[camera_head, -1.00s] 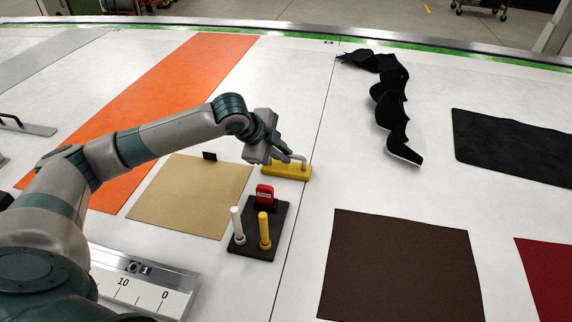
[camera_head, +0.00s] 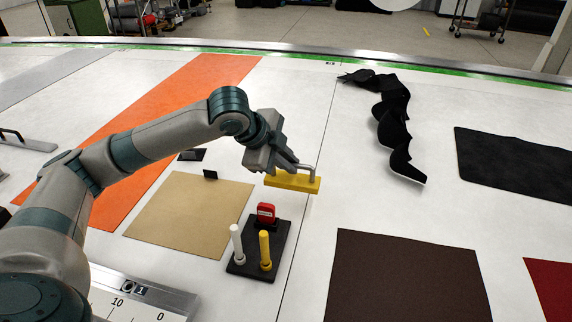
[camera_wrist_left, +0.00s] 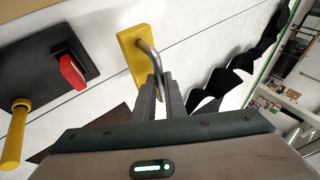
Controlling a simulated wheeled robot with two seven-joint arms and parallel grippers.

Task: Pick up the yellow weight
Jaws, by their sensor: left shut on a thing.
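The yellow weight (camera_head: 293,181) is a flat yellow bar with a bent grey metal handle. My left gripper (camera_head: 288,162) is shut on its handle and holds the weight a little above the white table. In the left wrist view the gripper's fingers (camera_wrist_left: 160,92) close around the handle, and the yellow bar (camera_wrist_left: 135,52) hangs beyond them. My right gripper is not in view.
A black base (camera_head: 240,263) with a red switch (camera_head: 266,212), a white post (camera_head: 237,243) and a yellow post (camera_head: 265,248) stands just in front. A tan sheet (camera_head: 185,215) lies left, a dark brown sheet (camera_head: 405,275) right, and crumpled black strips (camera_head: 392,120) behind right.

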